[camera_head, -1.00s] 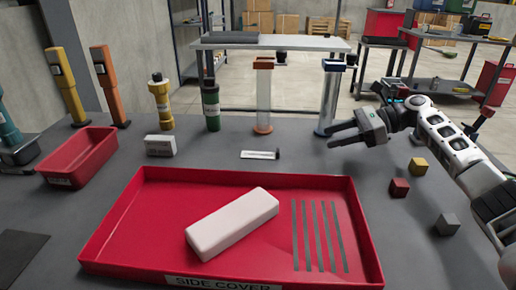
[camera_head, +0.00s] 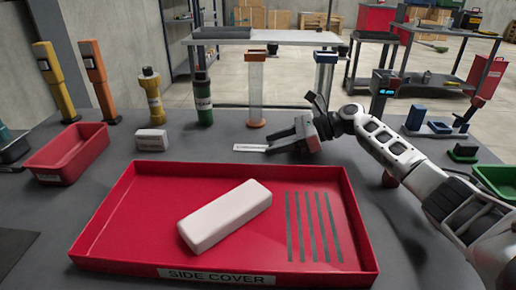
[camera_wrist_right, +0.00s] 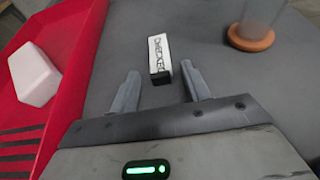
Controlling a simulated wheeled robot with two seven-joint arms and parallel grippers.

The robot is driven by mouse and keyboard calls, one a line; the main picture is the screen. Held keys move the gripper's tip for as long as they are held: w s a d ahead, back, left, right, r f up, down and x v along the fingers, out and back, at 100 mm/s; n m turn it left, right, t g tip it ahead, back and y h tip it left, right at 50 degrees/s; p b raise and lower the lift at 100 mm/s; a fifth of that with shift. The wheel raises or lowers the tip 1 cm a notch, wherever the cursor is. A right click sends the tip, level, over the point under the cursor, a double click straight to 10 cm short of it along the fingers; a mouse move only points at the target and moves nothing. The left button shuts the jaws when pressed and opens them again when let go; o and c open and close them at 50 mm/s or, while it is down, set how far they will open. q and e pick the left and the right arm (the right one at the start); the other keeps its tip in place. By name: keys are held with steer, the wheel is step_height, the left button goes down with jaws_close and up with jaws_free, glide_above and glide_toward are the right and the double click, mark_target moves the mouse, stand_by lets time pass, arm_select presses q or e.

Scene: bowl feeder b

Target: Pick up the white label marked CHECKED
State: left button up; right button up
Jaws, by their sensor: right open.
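The white label marked CHECKED (camera_head: 250,148) lies flat on the grey table, just behind the red tray. In the right wrist view the label (camera_wrist_right: 158,52) shows its black lettering and a dark block at its near end. My right gripper (camera_head: 268,143) is open and low over the table, at the label's right end. In the wrist view its two fingers (camera_wrist_right: 160,86) stand on either side of the label's dark end, apart from it, with nothing held. My left gripper is not in view.
The red tray (camera_head: 112,222) marked SIDE COVER holds a white block (camera_head: 225,215). Behind the label stands a clear tube with an orange base (camera_head: 255,122). A small white box (camera_head: 151,140) and a green cylinder (camera_head: 203,103) stand to the left. A green bin (camera_head: 497,183) is at right.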

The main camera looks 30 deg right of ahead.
steer(key=c, duration=0.9)
steer(key=shift+r, duration=0.1)
